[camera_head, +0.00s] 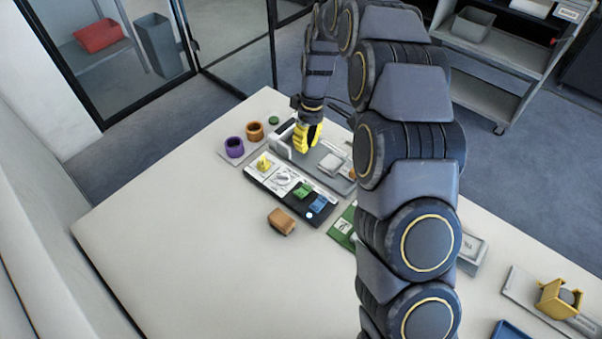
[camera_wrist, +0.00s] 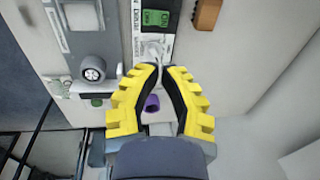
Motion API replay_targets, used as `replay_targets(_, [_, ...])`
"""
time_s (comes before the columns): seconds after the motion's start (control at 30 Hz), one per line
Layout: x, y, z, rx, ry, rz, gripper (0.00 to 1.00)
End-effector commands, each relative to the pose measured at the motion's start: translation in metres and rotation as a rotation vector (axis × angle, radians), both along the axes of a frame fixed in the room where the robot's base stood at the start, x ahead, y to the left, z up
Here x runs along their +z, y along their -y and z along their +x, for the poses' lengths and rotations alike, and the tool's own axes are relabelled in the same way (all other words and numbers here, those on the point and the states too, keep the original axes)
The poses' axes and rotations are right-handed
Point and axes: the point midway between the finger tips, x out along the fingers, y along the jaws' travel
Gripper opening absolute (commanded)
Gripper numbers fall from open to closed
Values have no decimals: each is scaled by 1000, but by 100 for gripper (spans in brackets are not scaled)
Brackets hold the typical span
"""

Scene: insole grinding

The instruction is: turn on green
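A dark control panel (camera_head: 287,206) on the table carries a row of coloured switches: yellow (camera_head: 264,163), white (camera_head: 283,180), green (camera_head: 303,190) and blue (camera_head: 320,203). The green switch also shows at the top of the wrist view (camera_wrist: 156,18), beyond my fingertips. My gripper (camera_head: 303,148) has yellow fingers and hangs above the far side of the panel. In the wrist view its fingertips (camera_wrist: 161,68) come together near the white switch (camera_wrist: 152,49), with nothing held. The gripper looks apart from the green switch.
A grey machine with a white block (camera_head: 331,164) stands behind the panel. A purple ring (camera_head: 234,147) and an orange ring (camera_head: 255,131) stand at the left. An orange-brown block (camera_head: 281,222) lies in front. The table's left front is clear.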

Motion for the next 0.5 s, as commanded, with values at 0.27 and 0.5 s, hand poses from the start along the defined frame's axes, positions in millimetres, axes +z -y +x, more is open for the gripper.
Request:
replay_targets(0.27, [1,2,0,0,-19,21,0])
replay_targets(0.5, [-11,0,-2,0,-23,19,0])
